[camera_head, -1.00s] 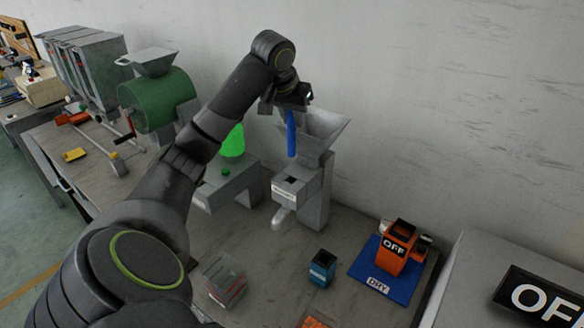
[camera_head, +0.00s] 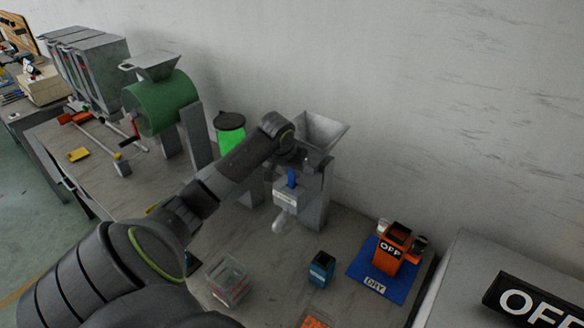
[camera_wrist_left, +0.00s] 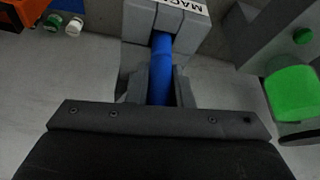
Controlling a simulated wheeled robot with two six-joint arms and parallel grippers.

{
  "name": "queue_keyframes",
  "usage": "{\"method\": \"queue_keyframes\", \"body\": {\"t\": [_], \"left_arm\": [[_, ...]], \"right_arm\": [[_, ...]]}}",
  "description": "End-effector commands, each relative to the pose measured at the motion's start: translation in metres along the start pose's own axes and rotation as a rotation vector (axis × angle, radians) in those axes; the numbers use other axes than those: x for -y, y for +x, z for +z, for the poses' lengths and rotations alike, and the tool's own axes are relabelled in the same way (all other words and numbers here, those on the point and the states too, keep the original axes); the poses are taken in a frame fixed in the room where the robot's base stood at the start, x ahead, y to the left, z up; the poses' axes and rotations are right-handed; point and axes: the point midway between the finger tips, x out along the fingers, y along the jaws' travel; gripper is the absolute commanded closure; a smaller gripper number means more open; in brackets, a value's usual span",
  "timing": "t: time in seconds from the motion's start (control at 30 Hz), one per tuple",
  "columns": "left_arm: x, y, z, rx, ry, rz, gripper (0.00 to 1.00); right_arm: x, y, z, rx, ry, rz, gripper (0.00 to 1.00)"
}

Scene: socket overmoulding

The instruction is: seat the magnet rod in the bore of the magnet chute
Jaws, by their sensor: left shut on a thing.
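The magnet rod (camera_head: 292,178) is blue and upright in the head view, with its top in my left gripper (camera_head: 289,163). Its lower end meets the top of the grey magnet chute's labelled block (camera_head: 285,198). In the left wrist view the rod (camera_wrist_left: 160,68) runs between the two fingers of my left gripper (camera_wrist_left: 160,88) to the block (camera_wrist_left: 184,30), where its end goes out of sight at the bore. I cannot tell how deep it sits. My left gripper is shut on the rod. My right gripper is not in view.
A grey hopper (camera_head: 322,130) rises right behind the gripper. A green cylinder (camera_head: 231,138) with a dark top stands to the left. In front are a small blue box (camera_head: 321,268) and a clear box (camera_head: 228,280). An orange box (camera_head: 392,249) stands on a blue mat (camera_head: 362,268).

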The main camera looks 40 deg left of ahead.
Motion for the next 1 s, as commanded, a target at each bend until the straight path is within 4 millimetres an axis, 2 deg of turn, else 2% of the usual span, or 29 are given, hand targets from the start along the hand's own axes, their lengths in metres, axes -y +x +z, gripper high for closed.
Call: {"method": "queue_keyframes", "body": {"t": [0.23,0.27,0.4,0.77,0.87,1.0], "left_arm": [[0.000,0.003,0.001,-0.001,0.000,0.000,1.00],[0.000,0.003,0.001,0.000,0.000,0.000,0.78],[0.000,0.002,0.001,0.000,0.000,0.000,0.59],[0.000,-0.002,-0.001,-0.001,0.000,-0.001,0.58],[0.001,-0.010,-0.001,-0.005,0.000,-0.002,0.58],[0.001,-0.034,-0.001,-0.008,0.003,-0.004,0.58]], "right_arm": [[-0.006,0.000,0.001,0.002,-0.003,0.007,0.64],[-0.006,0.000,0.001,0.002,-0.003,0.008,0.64],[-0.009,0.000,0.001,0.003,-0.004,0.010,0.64],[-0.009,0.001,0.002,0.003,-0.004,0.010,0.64],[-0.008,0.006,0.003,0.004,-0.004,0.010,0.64],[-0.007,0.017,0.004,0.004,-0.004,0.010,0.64]]}}
